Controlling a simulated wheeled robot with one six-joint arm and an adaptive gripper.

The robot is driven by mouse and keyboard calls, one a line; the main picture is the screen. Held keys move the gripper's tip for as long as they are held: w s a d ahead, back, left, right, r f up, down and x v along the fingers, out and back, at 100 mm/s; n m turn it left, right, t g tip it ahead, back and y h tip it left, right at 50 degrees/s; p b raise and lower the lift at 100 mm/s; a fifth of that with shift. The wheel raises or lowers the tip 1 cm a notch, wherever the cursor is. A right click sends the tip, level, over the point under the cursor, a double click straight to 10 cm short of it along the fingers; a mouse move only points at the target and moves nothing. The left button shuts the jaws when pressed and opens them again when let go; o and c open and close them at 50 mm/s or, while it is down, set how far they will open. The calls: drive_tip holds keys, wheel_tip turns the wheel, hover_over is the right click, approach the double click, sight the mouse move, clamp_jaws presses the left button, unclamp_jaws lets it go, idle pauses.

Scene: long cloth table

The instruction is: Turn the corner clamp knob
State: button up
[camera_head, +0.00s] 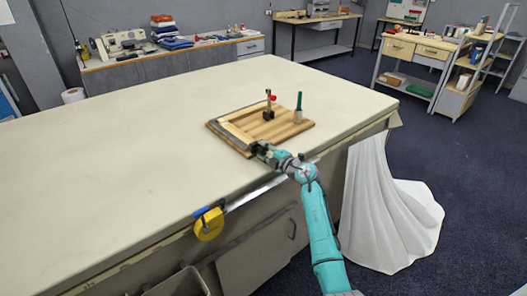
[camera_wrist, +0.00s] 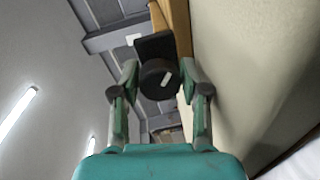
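The corner clamp knob (camera_wrist: 158,80) is a dark round knob with a white mark on its face. In the wrist view it sits in front of a black clamp block (camera_wrist: 155,46), at the edge of a wooden piece. My gripper (camera_wrist: 159,82) is open, with one finger to the left and one to the right of the knob and small gaps beside it. The white mark looks tilted. In the head view my gripper (camera_head: 262,149) is at the near corner of a wooden frame (camera_head: 234,135); the knob is hidden there behind the gripper.
A small red-topped clamp (camera_head: 268,108) and a green-handled tool (camera_head: 298,106) stand on the board. The left tabletop is clear.

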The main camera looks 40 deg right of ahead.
drive_tip(key=shift+o, duration=1)
